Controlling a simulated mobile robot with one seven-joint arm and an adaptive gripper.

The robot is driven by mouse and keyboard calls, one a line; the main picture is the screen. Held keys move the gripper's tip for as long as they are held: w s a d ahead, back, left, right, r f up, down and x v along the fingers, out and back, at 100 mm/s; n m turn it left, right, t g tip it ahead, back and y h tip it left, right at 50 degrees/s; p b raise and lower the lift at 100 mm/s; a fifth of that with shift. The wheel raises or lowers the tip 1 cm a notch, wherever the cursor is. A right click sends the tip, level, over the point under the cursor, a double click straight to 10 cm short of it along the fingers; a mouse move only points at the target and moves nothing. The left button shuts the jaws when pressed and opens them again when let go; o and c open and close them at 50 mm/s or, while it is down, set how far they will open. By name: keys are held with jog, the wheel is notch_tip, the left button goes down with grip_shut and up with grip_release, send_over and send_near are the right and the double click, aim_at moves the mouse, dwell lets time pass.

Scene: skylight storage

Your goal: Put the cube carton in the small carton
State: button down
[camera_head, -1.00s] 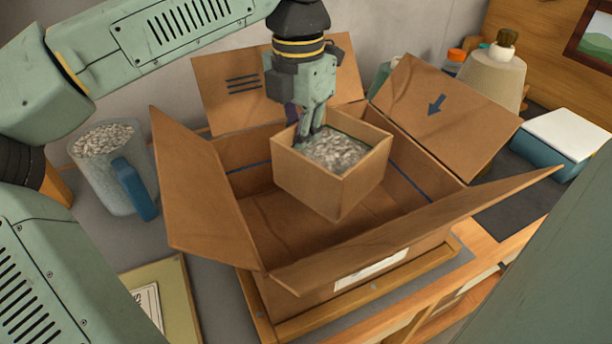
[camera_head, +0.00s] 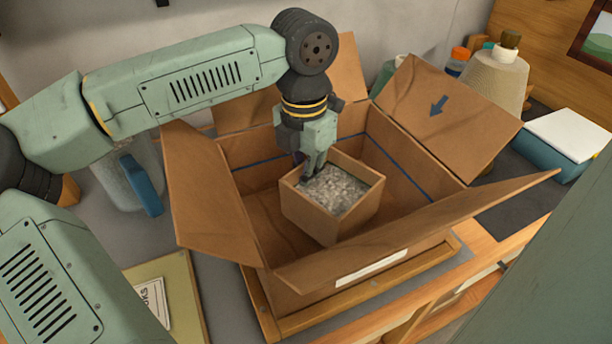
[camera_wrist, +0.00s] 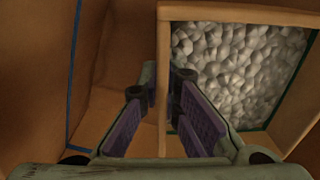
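The cube carton (camera_head: 318,210) is a small open-topped brown box filled with pale grey gravel-like pieces. It is inside the small carton (camera_head: 215,215), a larger brown box with its flaps spread open. My gripper (camera_head: 312,172) reaches down from above onto the cube carton's back-left wall. The cube carton (camera_wrist: 165,60) is upright. Its underside is hidden, so I cannot tell whether it touches the carton floor.
The small carton stands in a wooden tray (camera_head: 365,290) on the table. A clear jug with a blue handle (camera_head: 140,185) is at left, beside a book (camera_head: 165,295). A lamp-like cone (camera_head: 490,80) and a white-topped teal box (camera_head: 560,145) are at right.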

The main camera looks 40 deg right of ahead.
jog(key=shift+f+b, duration=0.4)
jog(key=shift+f, duration=0.05)
jog(key=c, duration=1.8)
grip_release()
jog(key=shift+r, duration=0.1)
jog(key=shift+r+p, duration=0.3)
jog(key=shift+p, duration=0.15)
notch_tip(320, 180, up, 12)
jog(key=b, duration=0.1)
jog(key=shift+r+b, duration=0.25)
jog(key=shift+b, duration=0.15)
jog(key=shift+w, duration=0.1)
